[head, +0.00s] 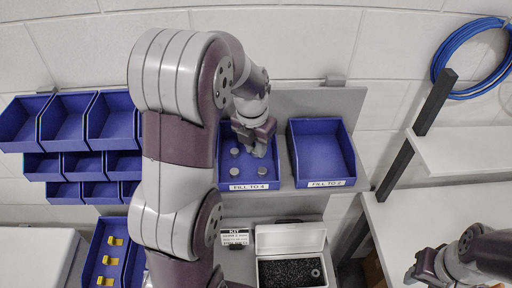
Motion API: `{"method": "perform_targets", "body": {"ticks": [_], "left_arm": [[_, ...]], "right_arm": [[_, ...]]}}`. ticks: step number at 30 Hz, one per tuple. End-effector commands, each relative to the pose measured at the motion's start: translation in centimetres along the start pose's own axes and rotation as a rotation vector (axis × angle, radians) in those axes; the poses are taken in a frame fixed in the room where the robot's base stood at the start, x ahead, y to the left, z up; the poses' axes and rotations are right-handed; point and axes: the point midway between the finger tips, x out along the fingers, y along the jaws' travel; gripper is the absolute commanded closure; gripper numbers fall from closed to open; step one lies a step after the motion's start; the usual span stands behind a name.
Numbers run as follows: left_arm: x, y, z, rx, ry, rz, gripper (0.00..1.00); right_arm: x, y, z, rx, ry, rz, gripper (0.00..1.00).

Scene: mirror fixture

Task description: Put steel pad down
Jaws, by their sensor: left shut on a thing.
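My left gripper (258,150) reaches into the blue bin labelled "FILL TO 4" (249,186) on the shelf. It is shut on a steel pad, which the fingers mostly hide. Several round grey steel pads lie apart on that bin's floor, one at the front right (262,170) and another at the front left (234,171). My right gripper (418,276) is at the lower right, away from the bins; its fingers are too small to judge.
Below, an open white box (291,240) has a dark interior with a round grey piece (315,272). Blue bins (64,122) hang left. A dark post (415,135) and white shelf (465,150) stand right.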

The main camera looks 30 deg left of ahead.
Motion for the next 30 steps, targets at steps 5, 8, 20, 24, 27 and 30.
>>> {"method": "perform_targets", "body": {"ticks": [5,8,20,24,27,30], "left_arm": [[1.9,0.0,-0.2,0.000,0.001,0.000,1.00],[2.0,0.0,-0.2,0.001,-0.001,0.000,1.00],[2.4,0.0,-0.2,0.001,-0.001,0.000,0.65],[2.4,0.0,-0.2,0.001,-0.001,0.000,0.65],[2.4,0.0,-0.2,0.001,-0.001,0.000,0.65],[2.4,0.0,-0.2,0.001,-0.001,0.000,0.65]], "right_arm": [[-0.9,0.0,-0.1,0.000,0.000,0.000,0.57],[-0.8,0.0,-0.1,0.000,0.000,0.000,0.57],[-0.6,0.0,-0.1,0.000,0.000,0.000,0.57],[-0.6,0.0,-0.1,0.000,0.000,0.000,0.57],[-0.6,0.0,-0.1,0.000,0.000,0.000,0.57],[-0.6,0.0,-0.1,0.000,0.000,0.000,0.57]]}}
